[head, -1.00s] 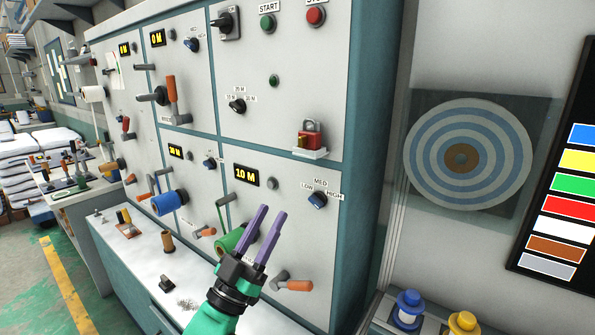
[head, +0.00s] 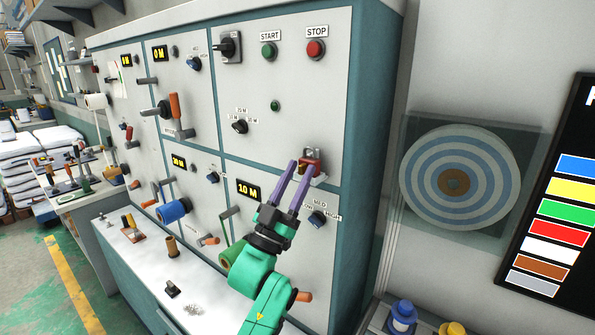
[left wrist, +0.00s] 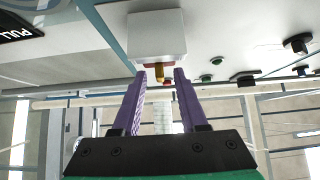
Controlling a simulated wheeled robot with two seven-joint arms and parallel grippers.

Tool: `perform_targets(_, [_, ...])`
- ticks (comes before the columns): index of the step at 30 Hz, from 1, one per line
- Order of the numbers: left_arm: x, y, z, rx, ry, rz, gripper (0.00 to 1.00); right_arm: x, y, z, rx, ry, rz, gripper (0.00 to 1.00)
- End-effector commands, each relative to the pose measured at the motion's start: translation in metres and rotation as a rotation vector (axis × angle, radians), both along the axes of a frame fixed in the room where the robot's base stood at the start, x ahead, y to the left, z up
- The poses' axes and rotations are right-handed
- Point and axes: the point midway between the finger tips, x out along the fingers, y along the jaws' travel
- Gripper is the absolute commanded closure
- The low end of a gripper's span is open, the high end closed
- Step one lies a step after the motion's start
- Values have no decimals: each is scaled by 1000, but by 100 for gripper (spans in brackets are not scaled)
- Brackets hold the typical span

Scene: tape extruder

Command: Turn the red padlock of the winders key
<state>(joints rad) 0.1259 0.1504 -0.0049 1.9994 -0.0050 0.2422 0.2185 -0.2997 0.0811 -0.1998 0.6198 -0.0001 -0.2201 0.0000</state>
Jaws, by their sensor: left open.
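The red padlock (head: 313,164) sits on a small white ledge on the upper right panel of the machine. In the head view my left gripper (head: 301,168) is open, its two purple fingers reaching up to the padlock and covering part of it and the ledge. In the left wrist view the underside of the white ledge (left wrist: 157,38) lies ahead of the open fingers, and a small brass-coloured piece (left wrist: 159,74) shows between the fingertips. I cannot tell whether the fingers touch it. My right gripper is not in view.
The LOW-MED-HIGH knob (head: 317,218) is just below and right of the fingers. The START button (head: 269,50) and STOP button (head: 316,49) are above.

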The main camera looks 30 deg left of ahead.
Motion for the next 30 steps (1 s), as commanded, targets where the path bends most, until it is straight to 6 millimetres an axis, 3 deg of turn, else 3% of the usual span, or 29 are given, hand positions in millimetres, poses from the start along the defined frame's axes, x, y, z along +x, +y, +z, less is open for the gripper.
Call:
perform_targets(2, [0,0,-1,0,0,0,57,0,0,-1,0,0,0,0])
perform_targets(5, [0,0,-1,0,0,0,96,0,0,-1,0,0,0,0])
perform_targets(6, [0,0,-1,0,0,0,100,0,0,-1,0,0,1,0])
perform_targets(20, [0,1,-3,53,-6,0,100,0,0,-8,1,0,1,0])
perform_targets(30, [0,3,-4,282,-37,2,100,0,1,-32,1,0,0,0])
